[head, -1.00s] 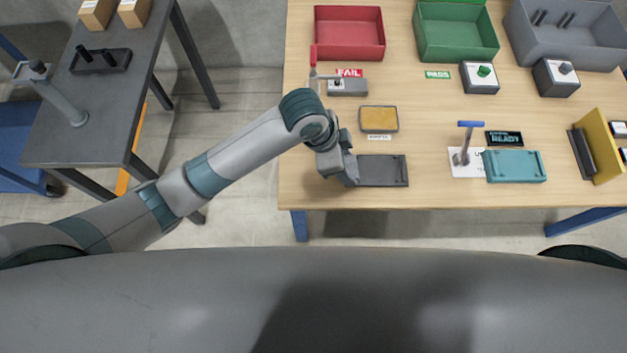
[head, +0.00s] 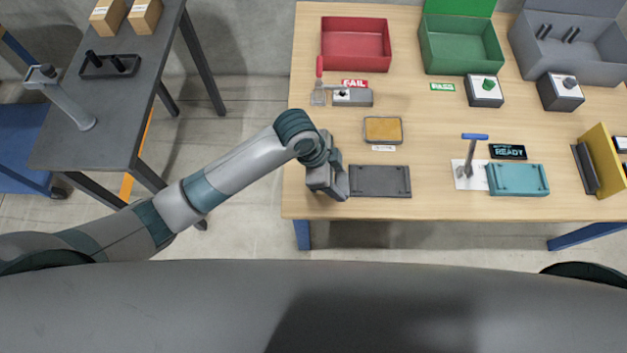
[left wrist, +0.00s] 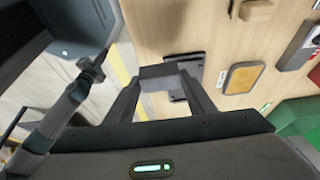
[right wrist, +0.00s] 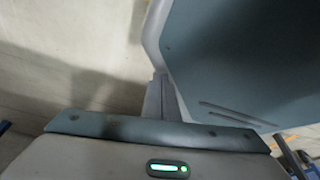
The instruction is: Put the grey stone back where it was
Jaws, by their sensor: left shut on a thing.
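My left gripper (head: 343,188) is at the left end of the dark grey plate (head: 380,181), near the table's front edge. In the left wrist view (left wrist: 160,90) its two fingers are shut on a grey block, which I take to be the grey stone (left wrist: 163,73). The stone sits across the fingertips, with part of the dark plate (left wrist: 192,64) behind it. In the head view I cannot tell the stone apart from the gripper. My right gripper (right wrist: 163,98) shows only in the right wrist view, with its fingers together and nothing visible between them.
A yellow pad in a dark frame (head: 382,130) lies behind the plate. A scraper with a red handle (head: 319,68) and a small grey switch box (head: 352,97) are farther back. Red (head: 356,43) and green (head: 460,48) bins stand behind. A teal plate (head: 518,180) lies right.

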